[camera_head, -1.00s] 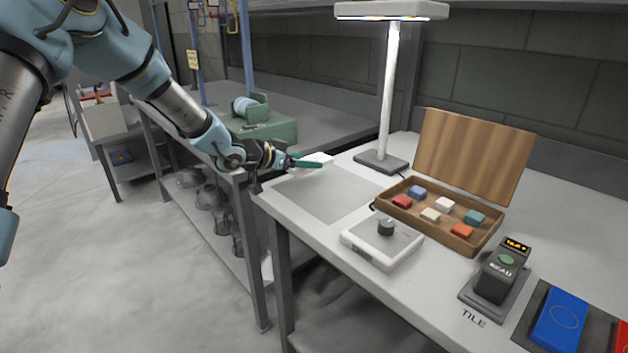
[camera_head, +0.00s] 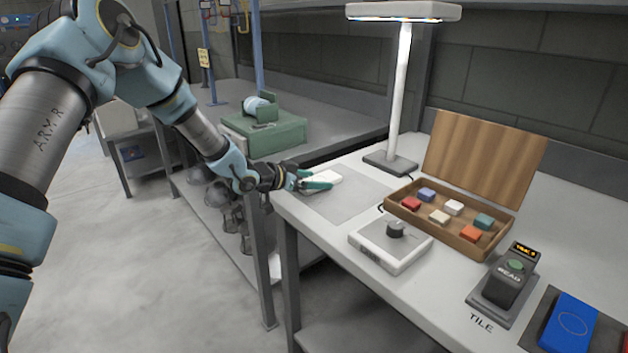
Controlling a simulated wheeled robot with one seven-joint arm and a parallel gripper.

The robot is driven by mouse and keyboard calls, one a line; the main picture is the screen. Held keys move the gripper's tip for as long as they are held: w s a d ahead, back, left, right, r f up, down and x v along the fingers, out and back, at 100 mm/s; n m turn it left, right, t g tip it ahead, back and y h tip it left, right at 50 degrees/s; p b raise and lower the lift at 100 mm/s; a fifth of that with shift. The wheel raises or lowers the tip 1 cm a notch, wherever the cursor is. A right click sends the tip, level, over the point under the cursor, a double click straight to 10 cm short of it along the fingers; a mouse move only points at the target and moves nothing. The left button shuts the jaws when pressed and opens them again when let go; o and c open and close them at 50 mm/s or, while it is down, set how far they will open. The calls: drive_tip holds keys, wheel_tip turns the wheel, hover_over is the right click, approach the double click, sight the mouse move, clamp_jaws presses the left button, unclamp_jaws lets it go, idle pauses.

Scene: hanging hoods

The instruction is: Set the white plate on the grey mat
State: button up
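The white plate (camera_head: 328,177) is a small pale slab at the end of my gripper (camera_head: 318,181), over the back left part of the grey mat (camera_head: 350,203). My gripper's green fingers lie along the plate and appear shut on it. One finger shows in front and partly hides the plate. I cannot tell whether the plate touches the mat or is a little above it. The front and right of the mat are bare.
A lamp (camera_head: 391,163) stands behind the mat. An open wooden box (camera_head: 448,236) of coloured tiles and a white dial unit (camera_head: 391,248) stand to its right. A reader (camera_head: 503,285) is farther right. A green fixture (camera_head: 264,134) sits on the back left bench.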

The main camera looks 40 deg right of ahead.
drive_tip(key=shift+o, duration=0.6)
drive_tip(key=b+v, duration=0.2)
drive_tip(key=v, duration=1)
drive_tip(key=shift+a, duration=0.1)
